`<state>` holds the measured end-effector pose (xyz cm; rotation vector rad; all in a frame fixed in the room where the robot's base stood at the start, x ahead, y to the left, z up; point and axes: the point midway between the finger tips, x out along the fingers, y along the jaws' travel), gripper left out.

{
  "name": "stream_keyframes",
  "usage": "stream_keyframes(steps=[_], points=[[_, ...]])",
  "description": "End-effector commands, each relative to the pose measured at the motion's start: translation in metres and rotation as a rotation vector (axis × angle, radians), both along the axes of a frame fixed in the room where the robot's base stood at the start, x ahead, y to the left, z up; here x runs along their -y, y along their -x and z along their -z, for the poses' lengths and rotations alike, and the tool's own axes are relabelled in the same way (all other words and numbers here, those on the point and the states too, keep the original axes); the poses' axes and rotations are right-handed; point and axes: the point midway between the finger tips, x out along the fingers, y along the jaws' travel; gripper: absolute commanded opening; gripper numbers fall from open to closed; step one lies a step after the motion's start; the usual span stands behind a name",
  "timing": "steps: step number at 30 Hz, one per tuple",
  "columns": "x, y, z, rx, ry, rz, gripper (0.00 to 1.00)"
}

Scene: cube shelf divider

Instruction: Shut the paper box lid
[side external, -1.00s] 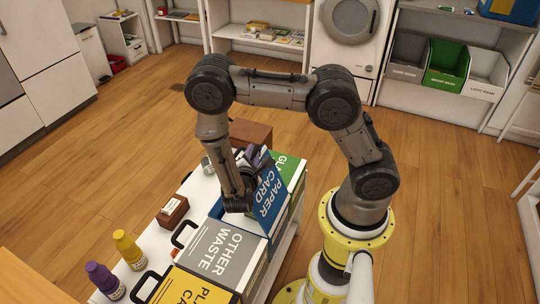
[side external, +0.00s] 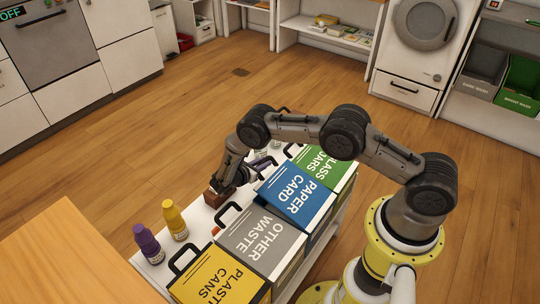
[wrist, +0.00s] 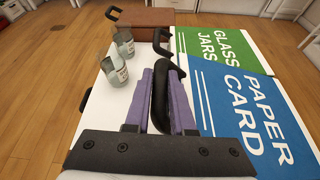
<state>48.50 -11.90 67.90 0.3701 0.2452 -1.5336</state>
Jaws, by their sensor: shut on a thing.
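My gripper (side external: 262,166) is low over the white table at the lid's handle side. In the wrist view my purple fingers (wrist: 163,100) are shut around a black loop handle (wrist: 158,95) beside the blue lid. The handle's attachment to the lid is partly hidden by the fingers.
Green glass lid (side external: 325,163), grey other-waste lid (side external: 262,240) and yellow lid (side external: 220,277) lie flat alongside. Two glass jars (wrist: 124,42) stand left of my fingers.

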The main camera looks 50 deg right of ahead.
Motion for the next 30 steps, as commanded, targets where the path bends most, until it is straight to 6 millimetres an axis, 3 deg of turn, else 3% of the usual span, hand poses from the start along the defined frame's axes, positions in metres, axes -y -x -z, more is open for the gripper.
stream_keyframes(steps=[6, 12, 21, 22, 24, 27, 30], points=[[0.000, -0.011, 0.036, -0.128, 0.000, 0.000, 0.00], [0.000, -0.015, 0.057, -0.146, 0.000, -0.002, 0.00], [0.000, -0.016, 0.066, -0.143, -0.001, -0.002, 0.00], [0.000, -0.016, 0.066, -0.144, 0.000, -0.002, 0.26], [0.000, -0.016, 0.066, -0.144, 0.000, -0.002, 0.38], [0.000, -0.016, 0.066, -0.145, 0.000, -0.003, 0.52], [0.000, -0.016, 0.066, -0.145, 0.000, -0.002, 0.52]])
